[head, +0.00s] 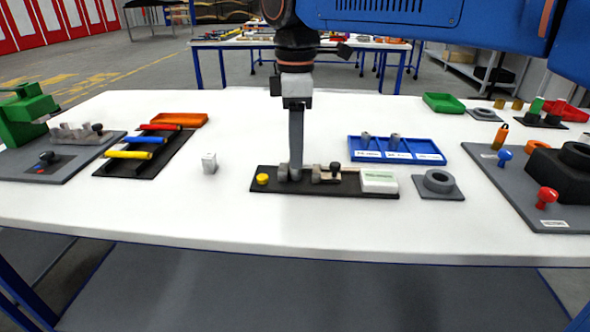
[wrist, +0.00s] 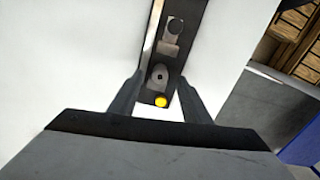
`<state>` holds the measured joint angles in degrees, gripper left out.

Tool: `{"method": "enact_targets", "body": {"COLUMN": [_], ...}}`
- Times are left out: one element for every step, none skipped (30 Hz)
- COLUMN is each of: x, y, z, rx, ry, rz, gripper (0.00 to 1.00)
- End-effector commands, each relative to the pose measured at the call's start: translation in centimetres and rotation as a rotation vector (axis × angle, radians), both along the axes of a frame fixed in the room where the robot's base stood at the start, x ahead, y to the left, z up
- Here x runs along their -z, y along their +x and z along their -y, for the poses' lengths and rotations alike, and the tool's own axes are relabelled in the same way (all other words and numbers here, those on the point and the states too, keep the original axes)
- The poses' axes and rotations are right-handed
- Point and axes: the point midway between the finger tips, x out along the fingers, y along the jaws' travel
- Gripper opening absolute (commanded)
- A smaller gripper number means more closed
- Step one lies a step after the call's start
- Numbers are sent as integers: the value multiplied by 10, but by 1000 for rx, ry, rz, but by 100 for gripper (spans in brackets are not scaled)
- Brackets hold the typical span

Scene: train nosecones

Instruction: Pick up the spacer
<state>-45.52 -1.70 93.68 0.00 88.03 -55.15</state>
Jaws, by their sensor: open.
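My gripper (head: 296,172) points down at the dark fixture plate (head: 325,187) in the middle of the white table, its jaws open. In the wrist view my gripper (wrist: 161,80) has its fingers on either side of a grey rounded piece with a hole (wrist: 158,72), which sits on that plate; I cannot tell whether they touch it. The piece is partly hidden by the fingers in the head view. Grey cylindrical pieces (head: 366,140) stand in the blue tray (head: 440,157). No label shows which piece is the spacer.
The plate also bears a yellow button (head: 263,179), a clamp (head: 334,170) and a pale box (head: 379,180). A grey ring on a base (head: 438,182) lies to the right, a small metal block (head: 209,163) to the left. The table's front strip is clear.

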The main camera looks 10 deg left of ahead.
Motion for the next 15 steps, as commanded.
{"method": "enact_targets", "body": {"x": [8,12,17,21,24,28,30,32,33,34,34,34,34,34,34], "y": [0,-1,0,0,0,0,0,0,0,0,0,0,0,0,0], "z": [0,1,1,0,1,1,0,0,0,0,0,0,0,0,0], "rx": [0,0,0,0,0,0,0,0,0,0,0,0,0,0,0], "ry": [-1,-2,-1,-1,-1,-1,0,0,0,0,0,0,0,0,0], "rz": [-2,-2,-1,-1,-2,-1,-1,0,0,0,0,0,0,0,0], "gripper": [44,44,44,44,44,44,44,44,44,44,44,44,44,44,44]}}
